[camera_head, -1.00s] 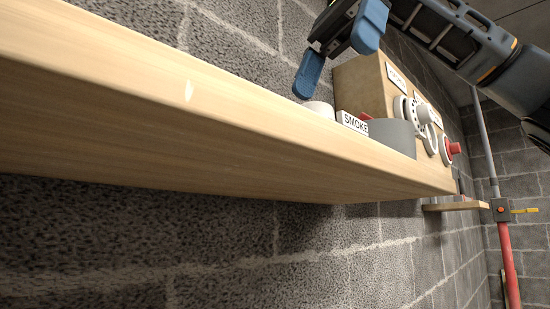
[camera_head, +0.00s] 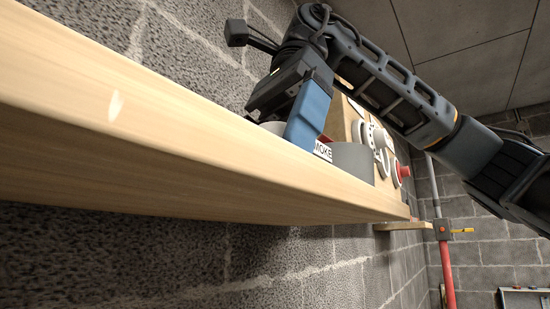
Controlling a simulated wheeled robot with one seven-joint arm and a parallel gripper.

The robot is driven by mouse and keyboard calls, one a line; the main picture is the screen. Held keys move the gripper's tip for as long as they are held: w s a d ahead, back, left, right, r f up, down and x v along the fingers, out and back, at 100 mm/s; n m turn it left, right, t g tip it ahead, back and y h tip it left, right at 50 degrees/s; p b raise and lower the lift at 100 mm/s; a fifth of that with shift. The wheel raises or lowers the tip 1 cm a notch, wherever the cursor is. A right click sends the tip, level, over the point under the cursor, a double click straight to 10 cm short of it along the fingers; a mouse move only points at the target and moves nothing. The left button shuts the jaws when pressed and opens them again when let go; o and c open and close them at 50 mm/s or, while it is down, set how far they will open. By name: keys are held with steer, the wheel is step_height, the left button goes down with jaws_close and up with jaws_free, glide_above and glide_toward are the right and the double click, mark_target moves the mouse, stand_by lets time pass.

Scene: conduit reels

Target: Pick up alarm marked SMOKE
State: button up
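A white label reading "MOKE" (camera_head: 322,151), its first letter hidden, stands on the wooden shelf (camera_head: 150,135). My gripper (camera_head: 308,118) is down at the shelf with one blue finger in front of this spot, pointing downward. The other finger is hidden, so I cannot tell how wide the gripper is or whether it touches anything.
A block wall runs behind. A smaller shelf (camera_head: 404,226) and a red pipe (camera_head: 446,275) are farther right.

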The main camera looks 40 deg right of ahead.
steer(key=c, duration=0.7)
